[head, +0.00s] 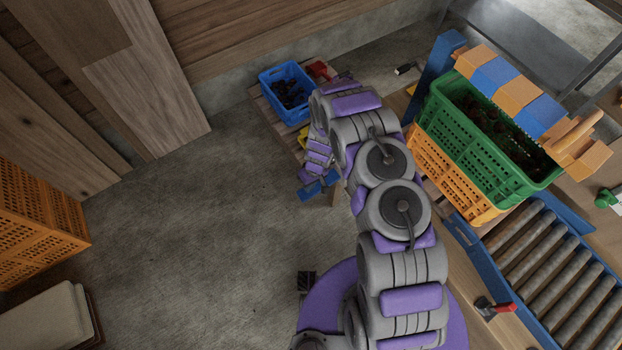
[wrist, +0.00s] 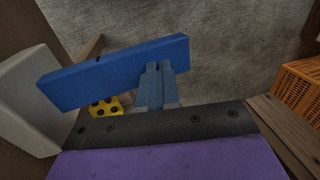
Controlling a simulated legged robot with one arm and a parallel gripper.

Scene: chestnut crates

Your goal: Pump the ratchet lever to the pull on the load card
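A strap-like band of orange and blue blocks (head: 513,92) lies across the top of a green crate (head: 463,140). Orange rounded bars (head: 573,131), possibly the ratchet lever, stand at its right end. My gripper (head: 319,185) hangs low at the left end of my purple and grey arm, well away from the band. In the wrist view my gripper (wrist: 160,85) shows beside a long blue bar; whether the bar is part of it or held is unclear, and so is the finger gap. I cannot make out a readable load card.
The green crate holds dark contents and sits on an orange crate (head: 447,175). A roller conveyor (head: 555,265) lies at the right. A blue crate (head: 287,92) stands at the back, orange crates (head: 35,215) at the left. Grey floor (head: 205,225) between is clear.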

